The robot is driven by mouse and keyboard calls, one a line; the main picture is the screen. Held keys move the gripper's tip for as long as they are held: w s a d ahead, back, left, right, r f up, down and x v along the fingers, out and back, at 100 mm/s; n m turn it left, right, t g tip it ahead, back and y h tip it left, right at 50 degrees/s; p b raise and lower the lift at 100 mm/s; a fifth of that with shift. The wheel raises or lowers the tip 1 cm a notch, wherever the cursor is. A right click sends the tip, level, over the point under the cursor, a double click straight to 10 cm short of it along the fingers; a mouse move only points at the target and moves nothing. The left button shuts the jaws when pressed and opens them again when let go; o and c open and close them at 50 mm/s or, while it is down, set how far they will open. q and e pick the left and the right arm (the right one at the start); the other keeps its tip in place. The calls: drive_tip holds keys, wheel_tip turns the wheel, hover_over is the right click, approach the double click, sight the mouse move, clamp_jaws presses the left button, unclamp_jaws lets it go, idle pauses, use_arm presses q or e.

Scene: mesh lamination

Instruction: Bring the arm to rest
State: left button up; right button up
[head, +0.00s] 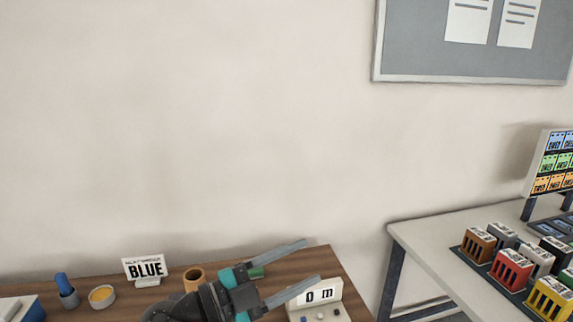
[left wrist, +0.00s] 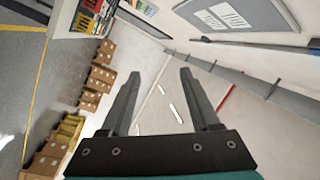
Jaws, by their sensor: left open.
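My left gripper (head: 298,268) reaches in from the bottom of the head view, over the right part of the wooden table (head: 308,258). Its two long grey fingers are spread apart and point to the right. Nothing is held between them. In the left wrist view the same gripper (left wrist: 160,100) shows its fingers wide apart with only floor and wall beyond them. My right gripper is not in either view.
Close by the gripper on the wooden table are a display stand (head: 322,297), a brown cup (head: 193,279) and a "BLUE" sign (head: 145,268). A white table (head: 422,248) with coloured boxes (head: 511,268) stands to the right. Stacked cartons (left wrist: 100,75) show in the left wrist view.

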use_arm(q)
drive_tip(key=w+a+n+t+y, duration=0.2)
drive_tip(key=a+n+t+y, duration=0.95)
drive_tip(key=n, duration=0.45)
drive_tip(key=s+a+f+n+g+y, duration=0.3)
drive_tip(key=s+a+f+g, duration=0.1)
drive_tip(key=f, duration=0.3)
drive_tip(key=s+a+f+n+g+y, duration=0.3)
drive_tip(key=f+g+y, duration=0.1)
drive_tip(key=f, duration=0.2)
drive_tip(key=s+f+g+h, duration=0.1)
drive_tip(key=s+f+g, duration=0.35)
drive_tip(key=s, duration=0.45)
drive_tip(key=s+f+g+h, duration=0.1)
drive_tip(key=s+f+g, duration=0.4)
drive_tip(key=s, duration=0.5)
wheel_tip(320, 180, down, 29)
drive_tip(key=s+m+b, duration=0.1)
drive_tip(key=s+b, duration=0.1)
drive_tip(key=b, duration=0.4)
drive_tip(key=s+a+f+g+b, duration=0.2)
drive_tip(key=s+f+b, duration=0.3)
drive_tip(key=s+f, duration=1)
wheel_tip(320, 180, down, 4)
drive_tip(key=shift+r, duration=0.1)
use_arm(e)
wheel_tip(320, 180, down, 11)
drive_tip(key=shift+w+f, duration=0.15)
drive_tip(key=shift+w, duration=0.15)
